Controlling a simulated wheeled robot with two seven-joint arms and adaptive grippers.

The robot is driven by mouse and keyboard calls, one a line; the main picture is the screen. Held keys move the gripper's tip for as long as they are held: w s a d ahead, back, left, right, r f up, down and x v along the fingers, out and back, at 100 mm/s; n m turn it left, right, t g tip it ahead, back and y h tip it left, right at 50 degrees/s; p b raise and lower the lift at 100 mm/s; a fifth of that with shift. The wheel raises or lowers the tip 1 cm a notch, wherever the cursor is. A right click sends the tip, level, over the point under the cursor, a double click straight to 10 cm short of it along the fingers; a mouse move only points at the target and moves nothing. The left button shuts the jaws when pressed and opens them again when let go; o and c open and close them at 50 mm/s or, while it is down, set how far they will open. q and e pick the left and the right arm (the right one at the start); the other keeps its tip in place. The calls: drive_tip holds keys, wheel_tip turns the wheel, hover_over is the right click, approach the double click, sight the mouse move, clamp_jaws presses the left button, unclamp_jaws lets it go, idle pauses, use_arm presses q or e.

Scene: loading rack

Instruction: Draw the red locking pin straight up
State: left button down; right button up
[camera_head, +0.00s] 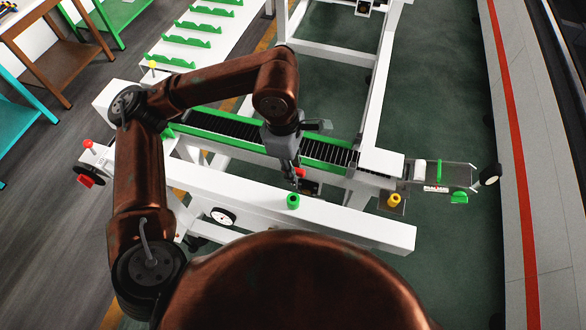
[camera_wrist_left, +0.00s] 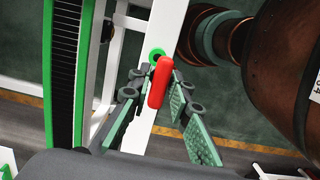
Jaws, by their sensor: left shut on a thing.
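The red locking pin (camera_head: 300,172) shows as a small red top by the fingers of my left gripper (camera_head: 294,178), beside the white beam (camera_head: 350,218). In the left wrist view the red pin (camera_wrist_left: 160,82) lies between the two green-padded fingers of the gripper (camera_wrist_left: 158,92), which are shut on it. A green ring-like fitting (camera_head: 293,201) sits on the beam close by; it also shows in the left wrist view (camera_wrist_left: 156,54). The pin's lower end is hidden, so I cannot tell how deep it sits. My right gripper is not in view.
A roller conveyor with green edges (camera_head: 328,153) runs behind the beam. A red knob (camera_head: 88,144) stands at the left end and a yellow ring-like part (camera_head: 394,200) at the right. White frame posts (camera_head: 378,85) rise behind. Green floor is open at the right.

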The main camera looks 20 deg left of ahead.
use_arm(q)
drive_tip(key=shift+r+p, duration=0.45)
drive_tip(key=shift+r, duration=0.9)
